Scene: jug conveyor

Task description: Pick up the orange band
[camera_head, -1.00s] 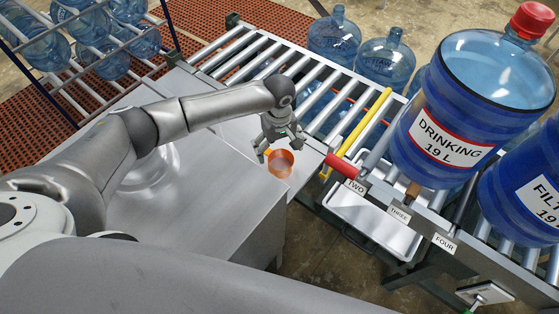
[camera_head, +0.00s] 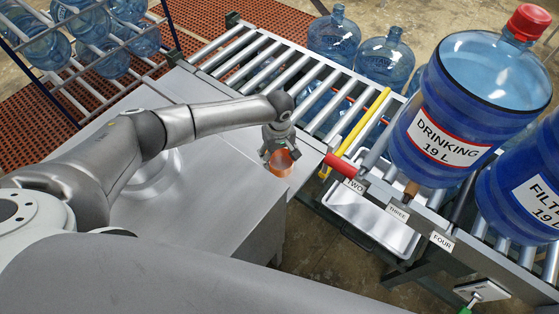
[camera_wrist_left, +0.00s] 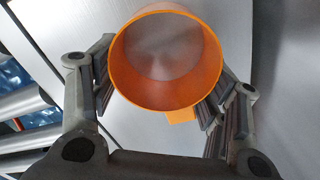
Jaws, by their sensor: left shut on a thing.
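The orange band (camera_head: 281,163) is a short open ring on the grey metal counter (camera_head: 222,184), near its right edge beside the conveyor. My left gripper (camera_head: 280,155) is over the band from above and shut on it. In the left wrist view the band (camera_wrist_left: 121,83) sits between the two fingers of the gripper (camera_wrist_left: 166,95), with a finger against each side. A small orange tab shows at its lower edge. I see the counter through the ring. My right gripper is not in view.
The roller conveyor (camera_head: 262,63) runs behind and right of the counter. A red-ended lever (camera_head: 339,166) marked TWO is just right of the band. A large blue jug labelled DRINKING (camera_head: 450,120) stands farther right. The counter left of the band is clear.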

